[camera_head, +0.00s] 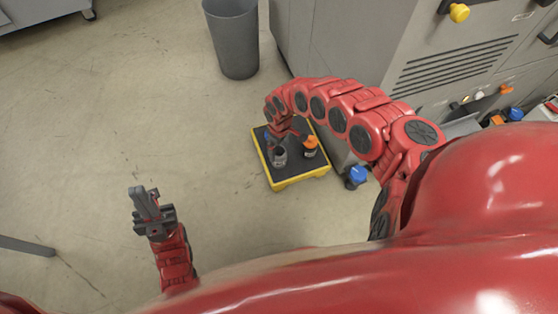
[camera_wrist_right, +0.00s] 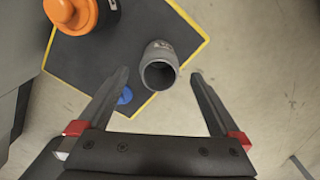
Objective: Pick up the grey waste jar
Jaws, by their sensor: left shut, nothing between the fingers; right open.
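The grey waste jar (camera_head: 280,158) stands on the black mat of a yellow-edged tray (camera_head: 301,181). In the right wrist view the jar (camera_wrist_right: 160,50) shows a dark open mouth, near the line between the fingertips, with gaps on both sides. My right gripper (camera_wrist_right: 160,76) is open above the jar, its fingers apart. In the head view, my right gripper and wrist partly cover the tray beside the jar. My left gripper (camera_head: 146,204) is shut and empty, over bare floor to the left.
An orange-capped dark bottle (camera_head: 310,147) stands right of the jar on the tray. A small blue item (camera_wrist_right: 125,97) shows by one finger. A blue-capped container (camera_head: 356,176) stands right of the tray. A grey bin (camera_head: 234,40) and machine cabinet (camera_head: 350,45) stand behind. Floor leftward is clear.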

